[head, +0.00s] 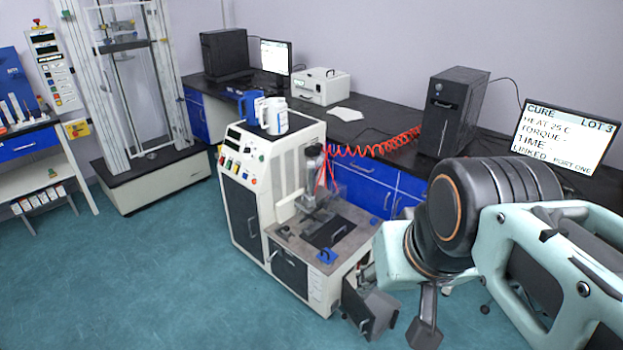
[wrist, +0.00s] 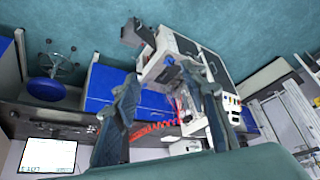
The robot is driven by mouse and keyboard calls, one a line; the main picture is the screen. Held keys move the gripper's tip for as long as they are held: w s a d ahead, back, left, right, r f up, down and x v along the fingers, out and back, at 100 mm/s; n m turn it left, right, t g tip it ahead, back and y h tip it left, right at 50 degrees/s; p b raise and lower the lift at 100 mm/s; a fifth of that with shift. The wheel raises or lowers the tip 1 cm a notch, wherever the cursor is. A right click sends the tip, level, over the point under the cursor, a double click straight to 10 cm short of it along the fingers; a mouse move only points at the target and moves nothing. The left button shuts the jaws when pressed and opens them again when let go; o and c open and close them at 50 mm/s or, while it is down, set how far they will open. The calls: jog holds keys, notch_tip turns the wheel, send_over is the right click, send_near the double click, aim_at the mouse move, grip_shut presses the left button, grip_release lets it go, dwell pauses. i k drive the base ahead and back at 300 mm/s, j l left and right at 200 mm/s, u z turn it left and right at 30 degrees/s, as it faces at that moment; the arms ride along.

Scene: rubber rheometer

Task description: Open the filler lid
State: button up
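The cream rheometer (head: 245,195) stands in the middle of the head view, and it shows upside down in the wrist view (wrist: 215,62). Its low deck carries a dark plate with a handle (head: 332,232). A dark box or flap (head: 372,308) sticks out at the machine's lower front right; it also shows in the wrist view (wrist: 133,33). I cannot tell for sure which part is the filler lid. My gripper (head: 425,332) hangs to the right of that box, apart from it. In the wrist view its two fingers (wrist: 160,72) are spread, with nothing held between them.
Blue and white jugs (head: 273,115) stand on top of the machine. A red coiled hose (head: 375,147) runs behind it to the black bench. A monitor (head: 565,138) and black computer (head: 450,112) stand on the bench. The floor (head: 180,260) at left and front is clear.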

aim_at(327, 253)
jog(key=i+l+u, duration=0.1)
jog(key=i+l, duration=0.25)
jog(key=i, duration=0.15)
jog(key=i+l+u, duration=0.1)
jog(key=i+l, duration=0.25)
jog(key=i, duration=0.1)
